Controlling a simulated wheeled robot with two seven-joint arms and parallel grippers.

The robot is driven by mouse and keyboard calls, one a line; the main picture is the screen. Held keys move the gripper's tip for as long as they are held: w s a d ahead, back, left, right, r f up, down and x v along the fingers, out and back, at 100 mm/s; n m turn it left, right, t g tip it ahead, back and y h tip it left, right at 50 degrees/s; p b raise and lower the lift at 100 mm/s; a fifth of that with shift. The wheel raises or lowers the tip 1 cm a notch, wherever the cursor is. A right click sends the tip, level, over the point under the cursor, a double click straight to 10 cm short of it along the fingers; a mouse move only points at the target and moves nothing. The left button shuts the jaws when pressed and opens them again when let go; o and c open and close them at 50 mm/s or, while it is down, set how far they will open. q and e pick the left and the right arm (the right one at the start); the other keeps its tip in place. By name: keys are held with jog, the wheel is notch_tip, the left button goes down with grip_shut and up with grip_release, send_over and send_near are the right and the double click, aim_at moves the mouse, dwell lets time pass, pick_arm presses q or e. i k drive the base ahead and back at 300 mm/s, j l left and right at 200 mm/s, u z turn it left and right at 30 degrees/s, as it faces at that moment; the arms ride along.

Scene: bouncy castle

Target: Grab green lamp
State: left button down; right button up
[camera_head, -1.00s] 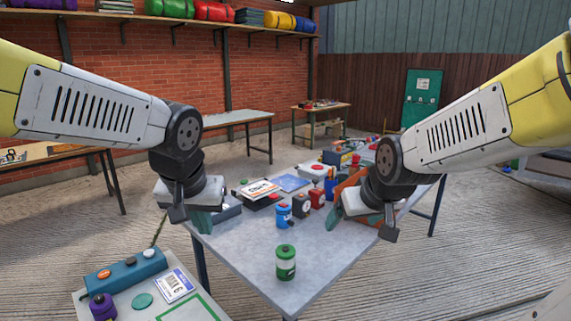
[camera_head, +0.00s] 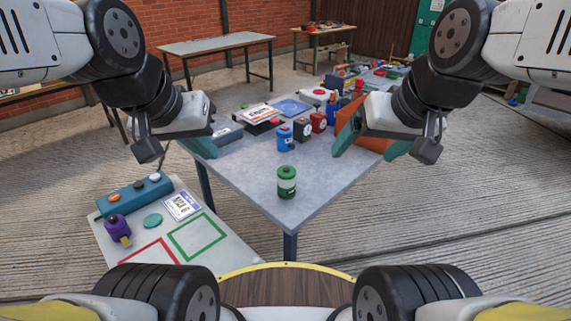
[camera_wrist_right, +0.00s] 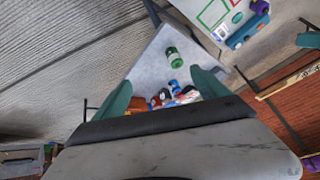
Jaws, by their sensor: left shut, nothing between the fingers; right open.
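The green lamp (camera_head: 287,182) is a small green canister with a white band. It stands upright near the front corner of the grey table (camera_head: 262,170), and nothing touches it. It also shows between and beyond the fingers in the right wrist view (camera_wrist_right: 173,56). My left gripper (camera_head: 203,146) is shut and empty, left of the lamp by the table's left edge. My right gripper (camera_head: 368,148) is open and empty, right of and above the lamp, with its teal fingers spread.
A blue lamp (camera_head: 284,138), a black one (camera_head: 302,129) and a red one (camera_head: 318,121) stand behind the green lamp. A lower white board (camera_head: 140,240) with red and green squares stands front left.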

aim_at(287, 183)
jog(key=i+l+u, duration=0.1)
jog(key=l+u, duration=0.15)
jog(key=u, duration=0.15)
jog(key=l+u, duration=0.25)
jog(key=u, duration=0.15)
